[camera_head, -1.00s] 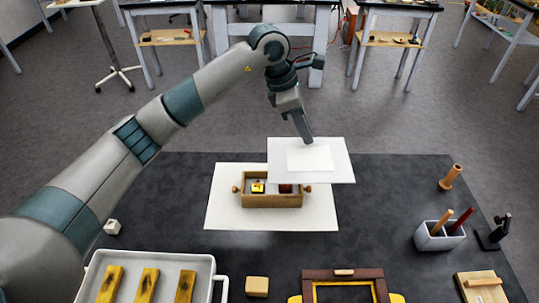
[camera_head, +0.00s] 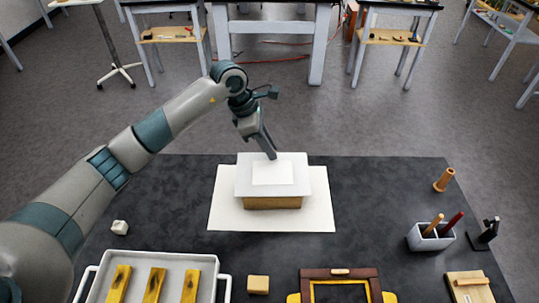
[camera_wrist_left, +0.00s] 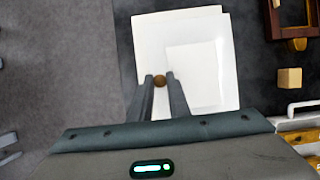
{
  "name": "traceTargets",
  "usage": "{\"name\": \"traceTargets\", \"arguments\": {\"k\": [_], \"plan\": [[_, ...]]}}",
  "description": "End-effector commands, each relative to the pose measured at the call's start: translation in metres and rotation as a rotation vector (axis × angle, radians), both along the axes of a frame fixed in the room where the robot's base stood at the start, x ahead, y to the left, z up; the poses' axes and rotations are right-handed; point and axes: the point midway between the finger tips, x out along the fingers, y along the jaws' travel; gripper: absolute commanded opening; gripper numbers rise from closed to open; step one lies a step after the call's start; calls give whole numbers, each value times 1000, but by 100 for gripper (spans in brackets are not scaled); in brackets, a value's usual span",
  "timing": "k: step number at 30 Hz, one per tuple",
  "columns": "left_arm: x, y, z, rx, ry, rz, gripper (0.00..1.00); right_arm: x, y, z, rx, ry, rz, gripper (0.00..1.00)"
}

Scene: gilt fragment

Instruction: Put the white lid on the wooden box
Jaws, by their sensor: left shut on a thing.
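The white lid (camera_head: 242,183) is a flat slab with a raised panel on top. It lies level over the wooden box (camera_head: 272,203) and covers its opening. Only a strip of the box's front wall shows below the lid's near edge; the inside and side knobs are hidden. I cannot tell whether the lid touches the rim. My left gripper (camera_head: 273,158) reaches down to the far part of the lid and is shut on it. In the left wrist view a round brown knob (camera_wrist_left: 160,80) sits between the fingertips. My right gripper is not in view.
The box stands on a white sheet (camera_head: 225,215) on the dark table. Nearby are a tray (camera_head: 205,264) with yellow bars, a wooden block (camera_head: 258,285), a brown frame (camera_head: 340,274), a pen cup (camera_head: 430,240) and a small white cube (camera_head: 120,227).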

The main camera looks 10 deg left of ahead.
Motion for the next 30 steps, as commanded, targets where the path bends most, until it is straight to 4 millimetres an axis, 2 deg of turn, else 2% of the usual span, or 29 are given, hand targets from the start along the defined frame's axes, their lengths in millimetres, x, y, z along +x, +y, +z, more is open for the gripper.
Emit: {"name": "traceTargets", "arguments": {"k": [10,30], "plan": [[-1,0,-33,-1,3,1,0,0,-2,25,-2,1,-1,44],[0,0,-45,0,0,0,0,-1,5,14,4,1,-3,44]]}}
